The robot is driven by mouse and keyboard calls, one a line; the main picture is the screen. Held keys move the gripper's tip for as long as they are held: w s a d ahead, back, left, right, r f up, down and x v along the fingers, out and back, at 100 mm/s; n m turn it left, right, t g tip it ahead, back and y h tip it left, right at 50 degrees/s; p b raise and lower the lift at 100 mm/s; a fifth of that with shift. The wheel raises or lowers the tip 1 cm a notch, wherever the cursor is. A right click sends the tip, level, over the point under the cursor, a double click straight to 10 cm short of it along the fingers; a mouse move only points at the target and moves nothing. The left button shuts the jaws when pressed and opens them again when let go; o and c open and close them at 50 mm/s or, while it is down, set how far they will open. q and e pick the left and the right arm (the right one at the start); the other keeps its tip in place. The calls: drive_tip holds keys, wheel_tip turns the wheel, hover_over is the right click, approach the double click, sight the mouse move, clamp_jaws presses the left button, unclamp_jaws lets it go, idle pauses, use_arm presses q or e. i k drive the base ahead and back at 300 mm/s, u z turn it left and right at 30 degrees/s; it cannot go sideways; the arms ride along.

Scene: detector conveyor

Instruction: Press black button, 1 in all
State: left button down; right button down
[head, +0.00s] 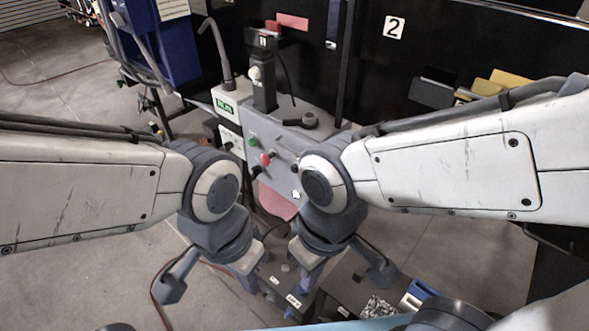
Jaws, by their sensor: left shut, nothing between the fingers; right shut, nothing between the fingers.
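A grey control panel (276,138) stands in the middle of the head view, beyond my two wrists. On its face are a green button (253,141), a red button (265,158) and a small black button (256,171) just below the red one. My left gripper (251,284) points down in front of the panel, apart from the buttons, shut and empty. My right gripper (300,284) also points down, close to the right of the left one, shut and empty. My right wrist hides part of the panel's right side.
A grey box with a green display (226,107) stands left of the panel. Below my grippers is a dark surface with small labelled parts (293,301).

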sight(293, 168)
drive_tip(key=k, duration=0.5)
drive_tip(key=u, duration=2.1)
drive_tip(key=i, duration=1.4)
drive_tip(key=z, duration=2.5)
